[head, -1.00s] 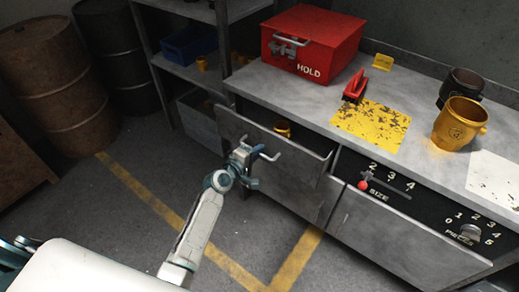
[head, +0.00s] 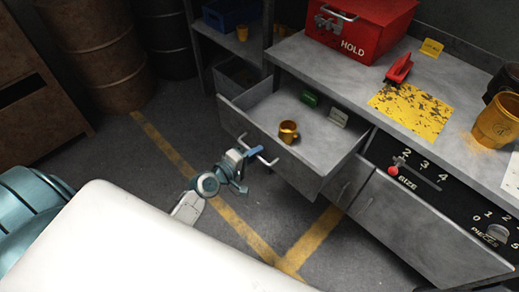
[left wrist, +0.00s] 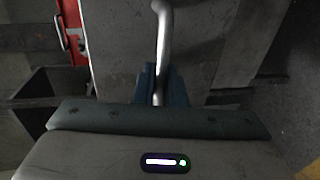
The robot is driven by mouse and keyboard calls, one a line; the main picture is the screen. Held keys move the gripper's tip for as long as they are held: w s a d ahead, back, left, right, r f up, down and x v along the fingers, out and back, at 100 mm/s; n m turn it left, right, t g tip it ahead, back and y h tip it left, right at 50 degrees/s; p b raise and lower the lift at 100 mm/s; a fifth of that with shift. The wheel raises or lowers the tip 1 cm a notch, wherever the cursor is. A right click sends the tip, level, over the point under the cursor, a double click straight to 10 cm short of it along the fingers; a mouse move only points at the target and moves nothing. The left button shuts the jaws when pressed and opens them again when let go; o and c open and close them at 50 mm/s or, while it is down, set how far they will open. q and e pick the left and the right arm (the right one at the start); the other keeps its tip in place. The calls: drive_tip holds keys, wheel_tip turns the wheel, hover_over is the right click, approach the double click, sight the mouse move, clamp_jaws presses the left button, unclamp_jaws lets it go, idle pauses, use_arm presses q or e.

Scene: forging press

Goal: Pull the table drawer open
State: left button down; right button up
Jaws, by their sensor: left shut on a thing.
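The table drawer (head: 262,160) is pulled well out from under the grey table in the head view. Its bar handle (head: 262,158) is on the front face. In the left wrist view the handle (left wrist: 163,35) runs between the fingers of my left gripper (left wrist: 161,85). Inside the drawer lie a small orange-gold mug (head: 288,132), a green block (head: 310,98) and a pale grey block (head: 338,117). My right gripper is not in view.
The table top (head: 345,75) holds a red HOLD box (head: 360,25), a red-handled tool (head: 399,69), a yellow sheet (head: 410,110) and a large gold mug (head: 496,122). A SIZE slider panel (head: 420,178) is right of the drawer. Floor with yellow lines is free in front.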

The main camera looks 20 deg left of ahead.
use_arm(q)
drive_tip(key=c, duration=1.6)
unclamp_jaws()
drive_tip(key=shift+c, duration=0.2)
drive_tip(key=shift+s+a, duration=0.1)
drive_tip(key=shift+s, duration=0.1)
drive_tip(key=b+v, duration=0.1)
drive_tip(key=v, duration=0.9)
drive_tip(key=shift+s, duration=0.2)
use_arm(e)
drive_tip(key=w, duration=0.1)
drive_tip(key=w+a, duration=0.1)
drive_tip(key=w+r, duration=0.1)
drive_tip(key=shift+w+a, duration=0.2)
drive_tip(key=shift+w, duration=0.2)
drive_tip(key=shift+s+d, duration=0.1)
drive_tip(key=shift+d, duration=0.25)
